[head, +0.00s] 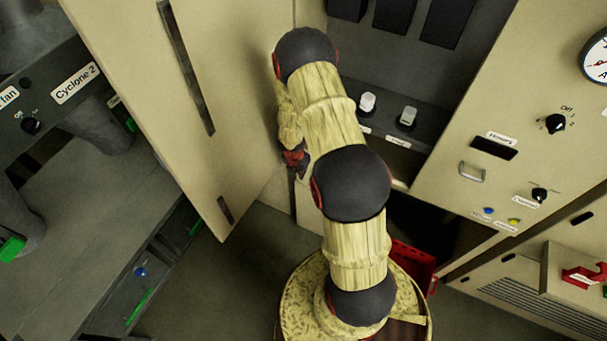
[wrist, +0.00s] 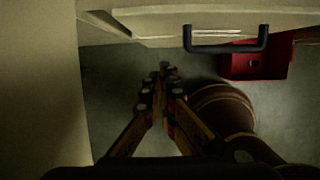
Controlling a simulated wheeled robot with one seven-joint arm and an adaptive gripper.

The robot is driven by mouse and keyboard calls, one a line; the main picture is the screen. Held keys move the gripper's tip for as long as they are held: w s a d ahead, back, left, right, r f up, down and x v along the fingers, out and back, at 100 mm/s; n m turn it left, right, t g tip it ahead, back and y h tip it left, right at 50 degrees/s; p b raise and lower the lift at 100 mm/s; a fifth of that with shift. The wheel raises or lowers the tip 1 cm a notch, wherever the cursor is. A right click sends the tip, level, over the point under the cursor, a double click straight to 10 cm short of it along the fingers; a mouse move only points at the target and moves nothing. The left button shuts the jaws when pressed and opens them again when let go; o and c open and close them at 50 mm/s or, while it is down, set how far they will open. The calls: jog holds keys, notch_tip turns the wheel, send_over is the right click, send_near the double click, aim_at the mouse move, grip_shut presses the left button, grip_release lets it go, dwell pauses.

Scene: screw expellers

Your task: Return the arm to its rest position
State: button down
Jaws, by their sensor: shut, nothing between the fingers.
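My arm rises from my round base in the middle of the head view and bends up towards an open cream cabinet door. My gripper (head: 297,165) hangs low beside the arm, partly hidden by it, next to the door's edge. In the wrist view my gripper (wrist: 163,75) points away from the camera with its fingers together and nothing between them. It is over the grey floor, below a black handle (wrist: 226,47) on a cream panel.
The open cabinet door (head: 160,100) stands left of my arm. A control panel (head: 515,110) with knobs is at right. A red box (head: 412,266) lies low behind my arm; it also shows in the wrist view (wrist: 262,66). A grey bench (head: 80,215) fills the left.

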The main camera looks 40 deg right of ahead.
jog(key=v, duration=0.2)
jog(key=shift+a+r+p, duration=0.1)
jog(key=shift+r+p, duration=0.2)
jog(key=shift+r, duration=0.05)
